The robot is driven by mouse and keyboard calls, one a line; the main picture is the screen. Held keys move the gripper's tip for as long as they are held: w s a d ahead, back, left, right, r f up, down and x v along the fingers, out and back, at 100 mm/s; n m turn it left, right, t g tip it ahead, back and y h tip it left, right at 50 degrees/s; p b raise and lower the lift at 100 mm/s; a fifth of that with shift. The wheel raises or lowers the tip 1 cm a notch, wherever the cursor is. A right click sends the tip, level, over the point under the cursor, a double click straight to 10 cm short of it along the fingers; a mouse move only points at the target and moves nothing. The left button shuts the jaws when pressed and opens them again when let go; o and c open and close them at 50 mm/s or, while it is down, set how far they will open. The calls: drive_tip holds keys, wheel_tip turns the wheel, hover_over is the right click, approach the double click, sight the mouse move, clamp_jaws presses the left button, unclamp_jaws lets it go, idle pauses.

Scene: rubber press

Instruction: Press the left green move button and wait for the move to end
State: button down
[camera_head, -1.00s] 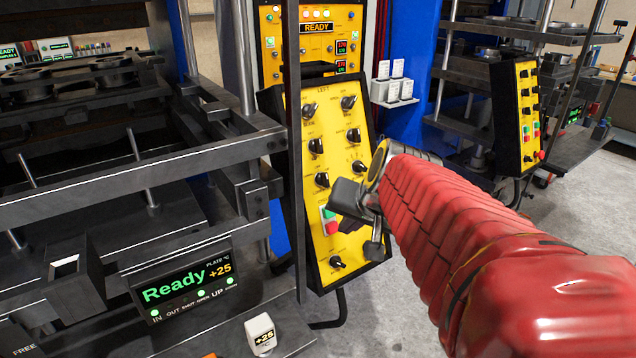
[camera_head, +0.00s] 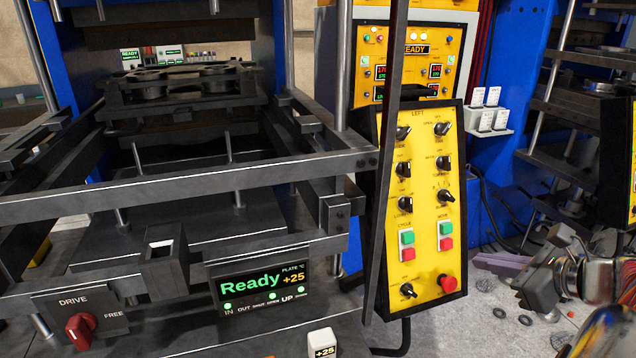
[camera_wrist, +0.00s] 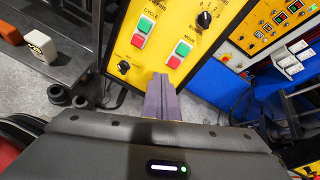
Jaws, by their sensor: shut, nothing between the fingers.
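The yellow control panel marked LEFT (camera_head: 425,215) stands beside the press. Its green move button (camera_head: 445,228) is at the lower right, above a red button (camera_head: 446,243); both are uncovered. In the wrist view the green move button (camera_wrist: 183,49) is ahead of my fingers, up and to the right. My gripper (camera_head: 537,288) is right of the panel and apart from it in the head view. In the wrist view my gripper (camera_wrist: 160,77) is shut and empty, its tips pointing toward the panel's lower part. The press display (camera_head: 263,283) reads Ready, +25.
The green cycle button (camera_head: 407,238) sits left of the move button. A red mushroom knob (camera_head: 447,284) juts out below. A dark upright bar (camera_head: 386,170) runs along the panel's left edge. A second yellow panel (camera_head: 405,60) reads READY. Grey floor lies right of the panel.

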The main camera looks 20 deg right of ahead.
sight(449, 229)
drive_tip(key=d+r+m, duration=0.1)
drive_tip(key=s+d+r+m+t, duration=0.1)
drive_tip(key=m, duration=0.1)
drive_tip(key=r+m+t, duration=0.1)
drive_tip(key=m, duration=0.1)
drive_tip(key=shift+s+d, duration=0.4)
drive_tip(key=shift+w+f, duration=0.1)
drive_tip(key=shift+d+x, duration=0.15)
drive_tip(key=shift+x, duration=3.3)
drive_tip(key=shift+d+x, duration=0.1)
drive_tip(key=shift+x, duration=3.35)
